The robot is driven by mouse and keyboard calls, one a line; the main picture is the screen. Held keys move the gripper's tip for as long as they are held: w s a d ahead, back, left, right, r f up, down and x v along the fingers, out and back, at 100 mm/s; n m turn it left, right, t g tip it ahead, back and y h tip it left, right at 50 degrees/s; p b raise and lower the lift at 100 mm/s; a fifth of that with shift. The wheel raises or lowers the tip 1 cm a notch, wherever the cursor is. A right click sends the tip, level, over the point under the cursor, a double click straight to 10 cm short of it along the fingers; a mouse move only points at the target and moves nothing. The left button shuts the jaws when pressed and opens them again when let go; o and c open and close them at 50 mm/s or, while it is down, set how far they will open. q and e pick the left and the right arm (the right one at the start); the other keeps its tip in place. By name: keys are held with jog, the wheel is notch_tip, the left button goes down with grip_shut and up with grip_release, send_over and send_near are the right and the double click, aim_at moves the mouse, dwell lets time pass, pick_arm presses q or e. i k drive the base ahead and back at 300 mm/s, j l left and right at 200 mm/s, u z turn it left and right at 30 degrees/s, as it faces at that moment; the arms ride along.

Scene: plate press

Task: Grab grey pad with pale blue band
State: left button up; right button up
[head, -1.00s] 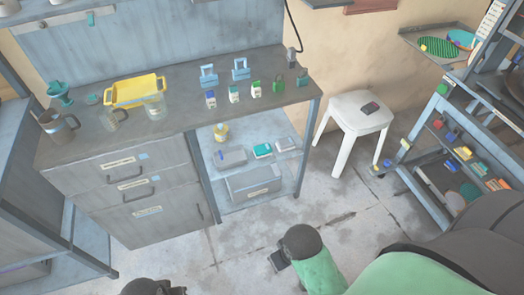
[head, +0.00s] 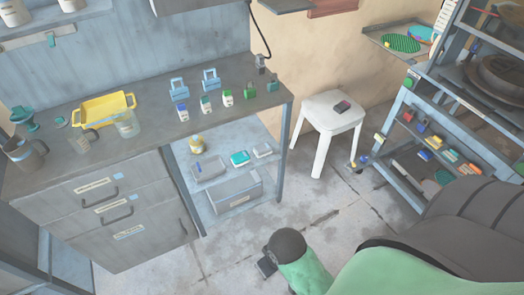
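I cannot make out for certain a grey pad with a pale blue band. Several small coloured blocks or pads lie on the sloping shelves of the rack at the right, among them a pale one with blue-green (head: 448,156); they are too small to read. My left gripper is out of view.
A workbench (head: 60,145) at the left carries a yellow tray (head: 104,108), jars, small bottles and padlock-like blocks. Its open shelves hold grey boxes and a teal one (head: 239,158). The metal rack (head: 398,110) stands right of the stool.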

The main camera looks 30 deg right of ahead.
aim_at(260, 150)
jog(key=k+z, duration=0.3)
jog(key=k, duration=0.35)
jog(key=l+z, duration=0.1)
jog(key=z, duration=0.35)
jog(key=i+z, duration=0.1)
jog(key=z, duration=0.35)
jog(key=i+z, duration=0.1)
jog(key=z, duration=0.35)
jog(key=i, duration=0.3)
